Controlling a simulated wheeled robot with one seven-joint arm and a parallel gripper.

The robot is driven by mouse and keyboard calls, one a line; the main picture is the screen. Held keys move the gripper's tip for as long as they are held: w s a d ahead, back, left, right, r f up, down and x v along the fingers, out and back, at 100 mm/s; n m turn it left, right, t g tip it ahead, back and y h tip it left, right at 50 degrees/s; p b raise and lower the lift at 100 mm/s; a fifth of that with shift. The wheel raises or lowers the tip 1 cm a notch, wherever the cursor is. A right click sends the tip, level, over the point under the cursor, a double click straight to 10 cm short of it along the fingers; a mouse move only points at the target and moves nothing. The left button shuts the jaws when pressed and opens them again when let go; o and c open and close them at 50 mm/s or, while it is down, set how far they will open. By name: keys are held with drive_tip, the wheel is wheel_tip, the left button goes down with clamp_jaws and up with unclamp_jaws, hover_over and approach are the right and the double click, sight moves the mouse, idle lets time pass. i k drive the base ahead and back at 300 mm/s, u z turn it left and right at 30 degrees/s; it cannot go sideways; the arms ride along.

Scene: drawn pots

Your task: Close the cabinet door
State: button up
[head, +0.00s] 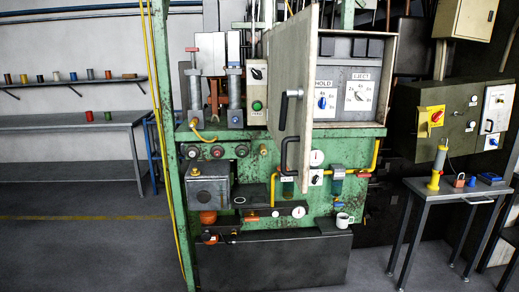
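The cabinet door (302,70) is a pale, flat panel that stands open, swung out toward me from the left side of the cabinet (392,65). A black handle (284,108) is on the door's face. A second black bar handle (284,158) shows lower, near the door's bottom; I cannot tell what it is fixed to. Inside the open cabinet are a HOLD dial (324,103) and an EJECT dial (359,96). The door hides the cabinet's left part. My gripper is not in view.
The cabinet sits on a green machine (365,148) with gauges, yellow pipes and a white mug (342,220). A small metal table (462,190) with tools stands at right. A bench (75,122) and shelf line the left wall. The floor (85,245) at left is clear.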

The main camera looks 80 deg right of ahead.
sight(292, 44)
drive_tip(key=z, duration=0.35)
drive_tip(key=i, duration=0.7)
drive_tip(key=z, duration=1.35)
drive_tip(key=i, duration=0.65)
drive_tip(key=z, duration=0.65)
